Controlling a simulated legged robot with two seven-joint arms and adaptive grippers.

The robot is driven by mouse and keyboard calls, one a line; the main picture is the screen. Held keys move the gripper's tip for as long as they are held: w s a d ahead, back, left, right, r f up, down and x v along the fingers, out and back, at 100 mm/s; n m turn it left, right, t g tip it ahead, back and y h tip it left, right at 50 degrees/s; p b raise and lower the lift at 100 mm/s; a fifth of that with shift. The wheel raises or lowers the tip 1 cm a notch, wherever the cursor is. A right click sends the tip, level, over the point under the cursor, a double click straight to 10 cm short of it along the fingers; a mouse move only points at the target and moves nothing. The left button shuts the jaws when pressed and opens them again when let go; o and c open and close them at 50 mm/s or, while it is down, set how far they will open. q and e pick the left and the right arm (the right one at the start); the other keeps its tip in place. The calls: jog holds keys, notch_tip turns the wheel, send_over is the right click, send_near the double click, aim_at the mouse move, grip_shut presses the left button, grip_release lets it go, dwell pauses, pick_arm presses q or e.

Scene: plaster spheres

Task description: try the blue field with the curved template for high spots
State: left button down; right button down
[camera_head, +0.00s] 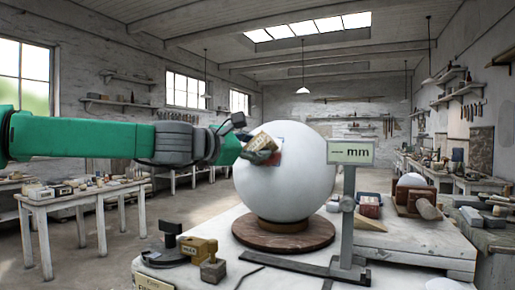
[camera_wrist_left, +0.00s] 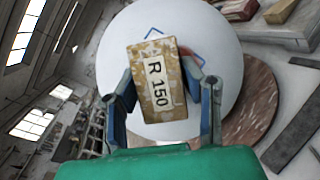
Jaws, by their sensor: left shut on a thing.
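A large white plaster sphere (camera_head: 305,185) rests on a round brown turntable (camera_head: 265,237); the sphere also fills the middle of the left wrist view (camera_wrist_left: 218,80). My left gripper (camera_head: 257,154) is shut on a tan, speckled block labelled R 150 (camera_head: 263,141), apparently the template. In the left wrist view the block (camera_wrist_left: 153,110) sits between both fingers, before the sphere. Parts of a blue outline (camera_wrist_left: 152,32) and a red line show on the sphere past the block, which hides the rest. I cannot tell whether block and sphere touch. My right gripper is not in view.
Small blocks, including a yellow one (camera_head: 198,250), lie at the table's front left. A wooden wedge (camera_head: 369,224) and boxes stand at the right. A side table (camera_head: 75,197) is at left.

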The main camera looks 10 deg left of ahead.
aim_at(251, 147)
pick_arm(q)
jog(key=shift+s+a+f, duration=0.25)
jog(key=shift+s+a, duration=0.1)
jog(key=shift+a, duration=0.2)
jog(key=shift+s+a, duration=0.25)
jog(key=shift+a, duration=0.1)
jog(key=shift+s+a+r, duration=0.1)
jog(key=shift+s+r, duration=0.2)
jog(key=shift+s, duration=0.25)
jog(key=shift+s+a+r, duration=0.15)
jog(key=shift+s+r, duration=0.05)
jog(key=shift+s, duration=0.4)
jog(key=shift+w, duration=0.1)
